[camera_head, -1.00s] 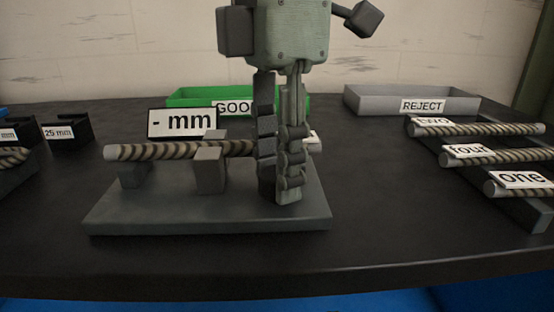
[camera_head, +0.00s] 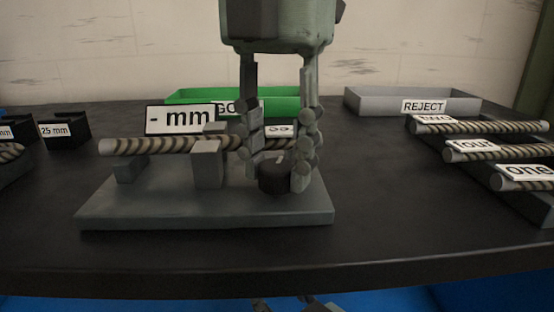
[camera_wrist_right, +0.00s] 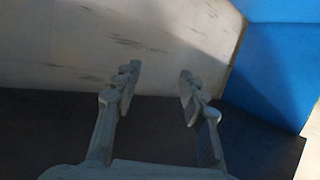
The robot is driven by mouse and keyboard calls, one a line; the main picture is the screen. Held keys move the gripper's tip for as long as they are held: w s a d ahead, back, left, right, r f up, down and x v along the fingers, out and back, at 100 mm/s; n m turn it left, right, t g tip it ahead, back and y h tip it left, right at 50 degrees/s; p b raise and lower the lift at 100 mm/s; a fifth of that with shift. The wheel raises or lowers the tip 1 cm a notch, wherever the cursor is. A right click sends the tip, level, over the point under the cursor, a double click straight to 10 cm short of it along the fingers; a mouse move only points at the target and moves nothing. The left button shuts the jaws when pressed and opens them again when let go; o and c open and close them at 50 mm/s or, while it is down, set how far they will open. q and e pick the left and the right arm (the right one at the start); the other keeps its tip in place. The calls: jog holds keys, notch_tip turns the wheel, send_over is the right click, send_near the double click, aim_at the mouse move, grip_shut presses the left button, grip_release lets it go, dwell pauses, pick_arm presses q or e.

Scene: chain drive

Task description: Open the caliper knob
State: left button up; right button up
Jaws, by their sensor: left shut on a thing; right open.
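The caliper's grey base (camera_head: 130,210) stands on the dark table, with a grey jaw block (camera_head: 207,164) on it and a display reading "mm" (camera_head: 182,119) behind. A twisted rod (camera_head: 160,146) lies across the caliper, running behind the block. The dark round caliper knob (camera_head: 275,178) sits at the right of the base. My left gripper (camera_head: 276,172) points down, its fingers on either side of the knob and shut on it.
A green bin (camera_head: 290,96), its label partly covered by my gripper, and a grey REJECT bin (camera_head: 370,100) stand at the back. Rods labelled two, four and one rest on a rack (camera_head: 537,215) at right. A black 25 mm holder (camera_head: 66,133) is at left. The front table strip is clear.

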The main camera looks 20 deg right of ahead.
aim_at(278, 165)
pick_arm(q)
jog(key=shift+n, duration=1.1)
jog(key=shift+n+b, duration=0.4)
jog(key=shift+n, duration=0.3)
pick_arm(e)
jog(key=shift+w+a+r+t+y, duration=0.1)
jog(key=shift+a+r+t+y, duration=0.3)
jog(key=shift+r, duration=0.4)
jog(key=shift+w+a+r+t+y, duration=0.1)
jog(key=shift+a+r+t+y, duration=0.1)
jog(key=shift+a+r+t, duration=0.45)
jog(key=shift+w+a+r+t+y, duration=0.1)
jog(key=shift+a+r+y, duration=0.2)
jog(key=shift+r, duration=0.65)
pick_arm(q)
jog(key=o, duration=1.2)
jog(key=shift+c, duration=0.2)
jog(key=shift+r, duration=0.15)
notch_tip(278, 165, up, 12)
jog(key=shift+f, duration=0.2)
pick_arm(e)
jog(key=shift+s, duration=0.2)
